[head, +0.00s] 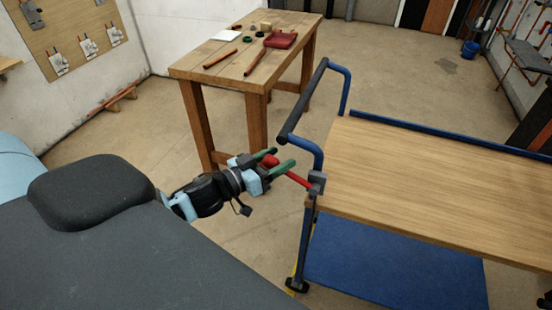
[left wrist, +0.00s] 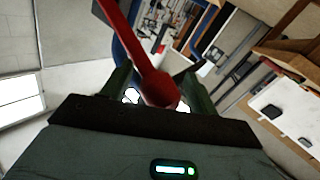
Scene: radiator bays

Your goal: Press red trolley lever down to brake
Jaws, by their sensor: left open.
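The red trolley lever (head: 297,179) runs from a grey bracket (head: 317,183) at the near left corner of the trolley (head: 430,180) toward my gripper, its knob end higher in the picture. My left gripper (head: 279,160) is open, its green fingers on either side of the red knob (head: 270,160). In the left wrist view the red lever (left wrist: 132,38) comes down from the top, and its round knob (left wrist: 160,90) sits between the two open fingers. I cannot tell whether a finger touches it. My right gripper is out of view.
The trolley's blue handle with a dark grip (head: 303,100) rises just beyond the lever. A wooden table (head: 215,75) with a red dustpan-like item (head: 280,39) and small parts stands behind. A blue lower shelf (head: 390,265) sits under the trolley top. Open floor lies left of the trolley.

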